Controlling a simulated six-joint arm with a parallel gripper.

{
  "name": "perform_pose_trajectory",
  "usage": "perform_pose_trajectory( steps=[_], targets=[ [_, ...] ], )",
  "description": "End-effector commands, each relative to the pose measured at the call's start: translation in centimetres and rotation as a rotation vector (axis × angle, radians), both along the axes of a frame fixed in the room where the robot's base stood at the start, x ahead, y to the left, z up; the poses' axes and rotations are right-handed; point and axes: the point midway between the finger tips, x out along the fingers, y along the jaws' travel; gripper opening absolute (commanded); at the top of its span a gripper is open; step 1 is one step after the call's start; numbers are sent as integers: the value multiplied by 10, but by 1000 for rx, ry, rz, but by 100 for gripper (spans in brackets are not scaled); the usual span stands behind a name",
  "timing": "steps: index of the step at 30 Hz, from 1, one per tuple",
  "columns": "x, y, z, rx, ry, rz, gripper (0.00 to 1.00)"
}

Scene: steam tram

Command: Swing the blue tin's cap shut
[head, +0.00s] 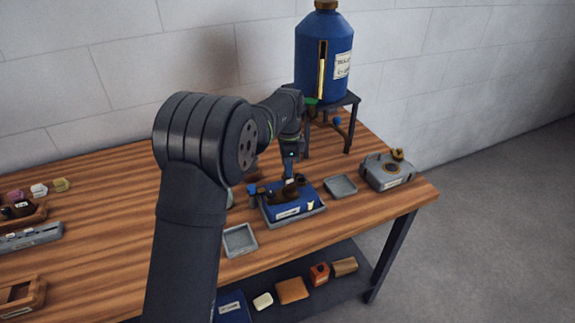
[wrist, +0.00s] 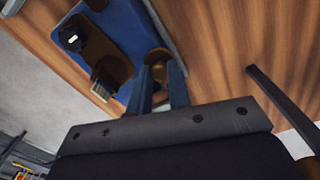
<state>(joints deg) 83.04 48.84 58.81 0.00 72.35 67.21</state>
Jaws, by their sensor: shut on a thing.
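The blue tin (head: 288,210) sits in a grey tray on the wooden bench, with a pale label on its front and dark brown parts on top. In the wrist view the tin (wrist: 80,62) fills the upper left, with a dark brown piece across it. My gripper (head: 289,180) is over the tin's top. Its two blue fingers (wrist: 160,82) are shut on a rounded brass-brown part, seemingly the tin's cap (wrist: 158,58), at the tin's edge. How far the cap is swung is hard to tell, as the fingers and arm partly hide it.
A grey tin (head: 385,172) with a raised brass part stands to the right. Small empty trays lie beside the blue tin (head: 341,186) and in front (head: 240,240). A large blue tank (head: 322,60) stands on a dark stand behind. A lower shelf holds several blocks.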

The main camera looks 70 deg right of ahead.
Motion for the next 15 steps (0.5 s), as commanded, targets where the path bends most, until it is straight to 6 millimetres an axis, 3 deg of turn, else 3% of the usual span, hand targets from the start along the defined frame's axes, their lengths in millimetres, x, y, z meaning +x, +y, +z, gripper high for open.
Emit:
perform_pose_trajectory(
  steps=[15],
  targets=[
    [-13, 7, 0, 0, 0, 485, 0]
  ],
)
